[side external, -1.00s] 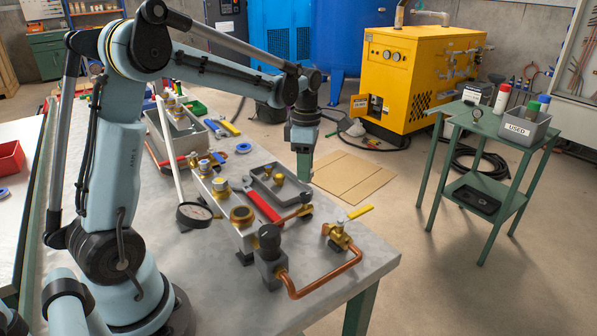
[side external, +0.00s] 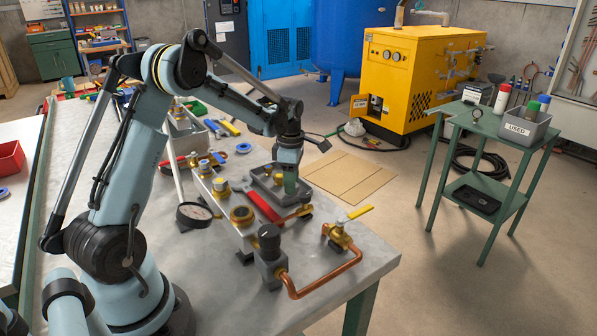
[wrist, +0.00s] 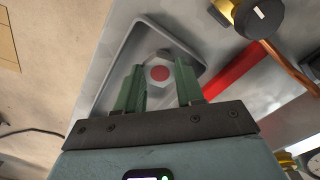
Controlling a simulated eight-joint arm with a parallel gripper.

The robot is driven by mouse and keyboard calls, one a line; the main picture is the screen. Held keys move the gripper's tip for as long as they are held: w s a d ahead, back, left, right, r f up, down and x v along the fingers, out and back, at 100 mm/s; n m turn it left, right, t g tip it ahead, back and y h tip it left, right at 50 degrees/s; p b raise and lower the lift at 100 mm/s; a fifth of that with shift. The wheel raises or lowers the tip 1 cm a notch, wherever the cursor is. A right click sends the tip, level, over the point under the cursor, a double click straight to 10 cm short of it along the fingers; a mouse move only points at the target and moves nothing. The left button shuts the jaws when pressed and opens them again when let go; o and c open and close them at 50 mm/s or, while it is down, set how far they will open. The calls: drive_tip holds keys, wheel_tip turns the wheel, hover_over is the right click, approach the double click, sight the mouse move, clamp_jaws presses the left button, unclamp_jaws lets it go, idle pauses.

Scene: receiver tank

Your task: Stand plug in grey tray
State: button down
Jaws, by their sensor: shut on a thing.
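The plug (wrist: 158,73) shows in the wrist view as a pale hexagonal piece with a red round centre, between my two green fingers. My gripper (side external: 290,187) is shut on it, over the right part of the grey tray (side external: 256,191). In the side view a bit of brass shows beside the fingers; the rest is hidden by them. The wrist view also shows the tray's wall (wrist: 112,62) around the fingers and plug. I cannot tell whether the plug's underside touches the tray floor.
The brass-fitted manifold (side external: 222,205), a gauge (side external: 194,214) and a copper pipe with a yellow-handled valve (side external: 338,238) stand nearby. The bench's right edge is close behind the tray.

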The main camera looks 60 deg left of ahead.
drive_tip(key=c, duration=0.7)
unclamp_jaws()
drive_tip(key=shift+f, duration=0.1)
wheel_tip(320, 180, up, 12)
drive_tip(key=s+d+r+m+t, duration=0.2)
drive_tip(key=s+d+m, duration=0.1)
drive_tip(key=d+m, duration=0.3)
drive_tip(key=s+d+r+m+t, duration=0.1)
drive_tip(key=s+d+r+m, duration=0.1)
drive_tip(key=d+m, duration=0.35)
drive_tip(key=s+d+f+m+t, duration=0.4)
drive_tip(key=s+d+m, duration=0.4)
drive_tip(key=m, duration=0.7)
drive_tip(key=shift+s, duration=0.15)
drive_tip(key=shift+m, duration=0.25)
